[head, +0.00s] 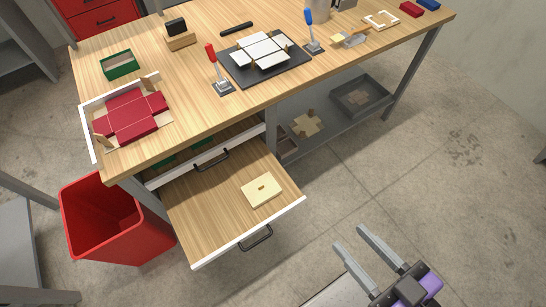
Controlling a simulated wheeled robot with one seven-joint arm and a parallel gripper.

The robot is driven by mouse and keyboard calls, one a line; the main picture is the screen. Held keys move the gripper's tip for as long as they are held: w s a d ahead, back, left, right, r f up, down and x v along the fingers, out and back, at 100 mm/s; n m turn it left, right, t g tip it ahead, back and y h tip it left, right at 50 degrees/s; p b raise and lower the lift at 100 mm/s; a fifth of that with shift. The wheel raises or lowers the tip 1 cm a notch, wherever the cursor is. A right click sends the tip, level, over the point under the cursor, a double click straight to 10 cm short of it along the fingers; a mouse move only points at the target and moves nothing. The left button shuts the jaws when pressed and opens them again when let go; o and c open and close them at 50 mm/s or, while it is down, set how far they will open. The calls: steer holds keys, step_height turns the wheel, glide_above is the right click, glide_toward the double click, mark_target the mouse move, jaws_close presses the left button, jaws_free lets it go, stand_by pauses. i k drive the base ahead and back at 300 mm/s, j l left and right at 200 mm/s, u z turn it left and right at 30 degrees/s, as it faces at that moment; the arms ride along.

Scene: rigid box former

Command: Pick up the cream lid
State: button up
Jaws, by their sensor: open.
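The cream lid (262,190) is a flat square with a small tan knob in its middle. It lies in the open wooden drawer (205,213) under the workbench, right of the drawer's centre. My gripper (348,247) is at the bottom right, over the floor. Its two fingers are apart with nothing between them. It is to the right of the drawer and clear of the lid.
The drawer has a raised front edge with a black handle (256,238). A second drawer above it is slightly open. A red bin (115,225) stands left. The workbench (190,75) holds a red flat blank, a black board and toggle clamps. The floor right of the drawer is clear.

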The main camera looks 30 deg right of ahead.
mark_target(261, 190)
steer(key=k, duration=0.6)
steer(key=i+j, duration=0.55)
steer(key=i+j+z, duration=0.1)
steer(key=i+j, duration=0.45)
steer(key=j, duration=0.15)
steer(key=i+j, duration=0.5)
steer(key=j, duration=0.15)
